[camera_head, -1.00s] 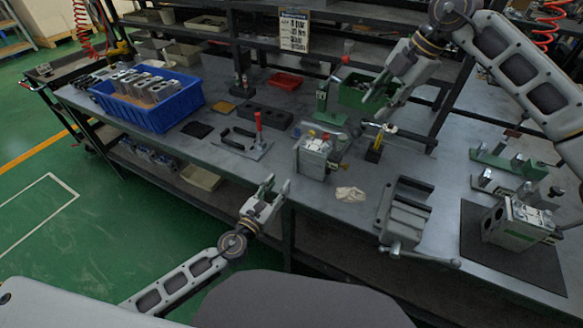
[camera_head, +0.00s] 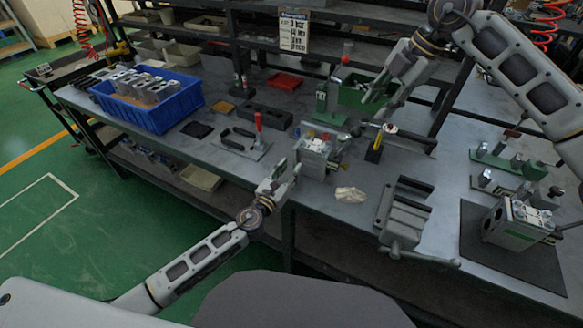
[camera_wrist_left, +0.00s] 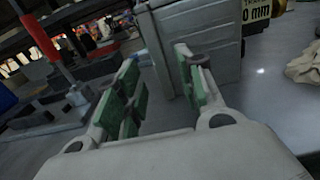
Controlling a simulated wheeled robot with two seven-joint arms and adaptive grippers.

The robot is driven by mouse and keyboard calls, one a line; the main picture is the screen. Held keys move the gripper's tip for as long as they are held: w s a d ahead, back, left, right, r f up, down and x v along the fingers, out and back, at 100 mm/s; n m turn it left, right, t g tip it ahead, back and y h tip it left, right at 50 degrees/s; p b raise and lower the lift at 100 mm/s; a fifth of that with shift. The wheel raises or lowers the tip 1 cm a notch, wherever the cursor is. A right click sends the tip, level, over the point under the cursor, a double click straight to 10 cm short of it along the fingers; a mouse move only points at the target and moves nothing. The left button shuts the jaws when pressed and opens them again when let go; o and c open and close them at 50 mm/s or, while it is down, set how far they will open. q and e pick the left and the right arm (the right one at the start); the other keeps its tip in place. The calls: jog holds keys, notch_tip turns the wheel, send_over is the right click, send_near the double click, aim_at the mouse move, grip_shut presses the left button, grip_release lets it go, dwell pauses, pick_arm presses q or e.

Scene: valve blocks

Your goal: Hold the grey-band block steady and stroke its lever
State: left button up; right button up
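The grey valve block (camera_head: 315,160) stands upright near the front edge of the bench, with coloured fittings on and beside its top. No green band shows on it, and I cannot clearly make out its lever. My left gripper (camera_head: 277,180) is open just to the left of and in front of this block. In the left wrist view, the open green-padded fingers (camera_wrist_left: 160,85) point at the block's plain grey side (camera_wrist_left: 200,45); nothing is between them. Whether a fingertip touches it is unclear. My right gripper (camera_head: 376,103) is open and empty, above and right of the block.
A green-banded block (camera_head: 512,226) sits on a dark mat at the right. A grey vise (camera_head: 404,215), a crumpled cloth (camera_head: 350,194) and a red-handled clamp (camera_head: 258,125) are near the grey block. A blue bin (camera_head: 180,112) stands at the left. Shelves rise behind.

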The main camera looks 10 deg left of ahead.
pick_arm(q)
jog(key=shift+x, duration=0.85)
jog(key=shift+c, duration=0.4)
grip_shut()
